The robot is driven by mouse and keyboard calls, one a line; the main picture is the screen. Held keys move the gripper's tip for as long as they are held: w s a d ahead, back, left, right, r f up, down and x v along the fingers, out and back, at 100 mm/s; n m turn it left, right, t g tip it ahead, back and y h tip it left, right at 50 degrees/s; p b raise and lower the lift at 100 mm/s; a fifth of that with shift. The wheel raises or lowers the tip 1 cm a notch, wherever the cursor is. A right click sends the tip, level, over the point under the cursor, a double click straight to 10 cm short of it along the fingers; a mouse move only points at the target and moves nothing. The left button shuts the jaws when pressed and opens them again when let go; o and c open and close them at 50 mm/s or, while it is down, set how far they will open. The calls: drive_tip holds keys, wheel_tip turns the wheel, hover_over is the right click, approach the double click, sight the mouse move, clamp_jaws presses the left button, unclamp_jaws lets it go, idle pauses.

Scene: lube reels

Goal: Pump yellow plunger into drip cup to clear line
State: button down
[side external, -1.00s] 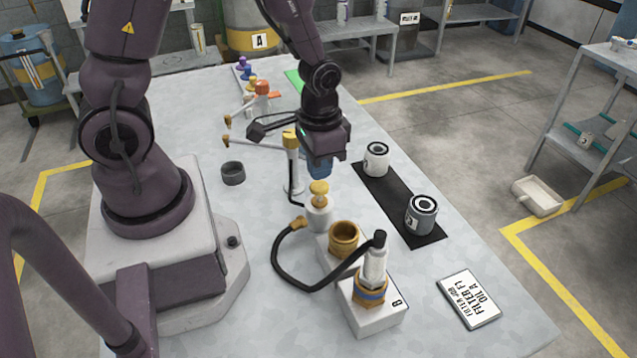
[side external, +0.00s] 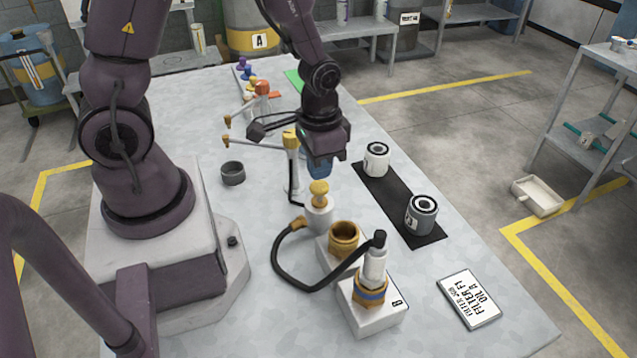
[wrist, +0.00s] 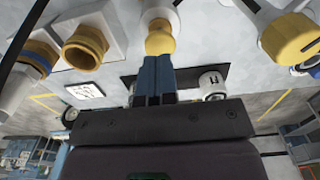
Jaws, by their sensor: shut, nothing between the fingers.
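The yellow plunger (side external: 319,188) stands upright on a small white pump body (side external: 319,212) with a black hose at its side. Its yellow knob also shows at the top of the wrist view (wrist: 160,40). My gripper (side external: 319,174) points down just above and behind the knob, its blue fingers shut and empty. In the wrist view its fingertips (wrist: 156,60) appear right by the knob; I cannot tell whether they touch. A yellow-brown open cup (side external: 343,234) sits on a white block beside the pump. A dark grey open cup (side external: 233,173) stands to the left. Which one is the drip cup is unclear.
A hose nozzle (side external: 375,265) stands upright in the white block marked B. A yellow-tipped dispensing arm (side external: 291,150) rises close behind my gripper. Two filters (side external: 376,158) (side external: 421,214) stand on a black mat. A label card (side external: 469,298) lies at front right.

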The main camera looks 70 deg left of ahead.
sight(319, 185)
drive_tip(key=shift+f, duration=0.15)
drive_tip(key=shift+f, duration=2.05)
drive_tip(key=shift+r, duration=3.75)
drive_tip(key=shift+f, duration=1.55)
drive_tip(key=shift+f, duration=0.1)
